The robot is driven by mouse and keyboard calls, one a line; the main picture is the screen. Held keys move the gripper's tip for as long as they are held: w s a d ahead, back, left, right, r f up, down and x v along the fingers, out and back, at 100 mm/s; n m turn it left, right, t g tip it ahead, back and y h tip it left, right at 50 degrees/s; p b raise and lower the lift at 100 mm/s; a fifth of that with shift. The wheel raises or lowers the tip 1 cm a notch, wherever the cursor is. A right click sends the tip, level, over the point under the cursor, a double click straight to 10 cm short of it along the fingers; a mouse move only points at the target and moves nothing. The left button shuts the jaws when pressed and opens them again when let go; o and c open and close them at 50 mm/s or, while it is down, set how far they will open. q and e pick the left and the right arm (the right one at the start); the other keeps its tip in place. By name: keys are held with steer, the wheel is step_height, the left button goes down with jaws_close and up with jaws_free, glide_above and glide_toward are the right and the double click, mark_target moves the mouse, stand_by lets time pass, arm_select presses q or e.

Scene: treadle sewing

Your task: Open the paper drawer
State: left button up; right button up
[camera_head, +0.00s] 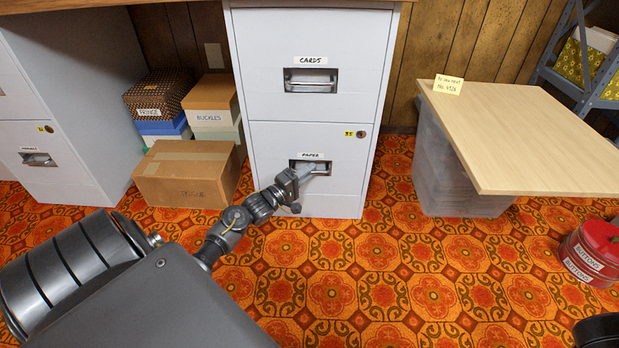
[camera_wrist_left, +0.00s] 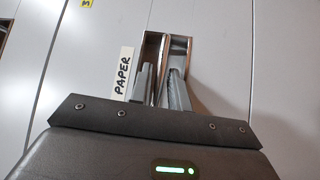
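The paper drawer (camera_head: 268,183) is the lower drawer of the light grey cabinet under the desk, with a "PAPER" label (camera_head: 310,156). Its front looks flush with the cabinet, so it appears closed. Its silver handle (camera_wrist_left: 181,45) sits in a recess and is partly hidden by my fingers. My left gripper (camera_head: 308,170) reaches into the recess from the front. In the left wrist view its two fingers (camera_wrist_left: 160,88) are close together at the handle, with a narrow gap. I cannot tell whether they clamp the bar.
The cards drawer (camera_head: 310,50) above is closed. A cardboard box (camera_head: 187,172) and stacked boxes stand left of the cabinet. A wood-topped clear bin (camera_head: 530,130) stands to the right, and a red buttons tin (camera_head: 590,252) further right. The patterned floor before the drawer is clear of objects.

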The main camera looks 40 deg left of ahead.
arm_select(q)
steer(key=shift+w+r, duration=0.1)
steer(key=shift+w, duration=0.15)
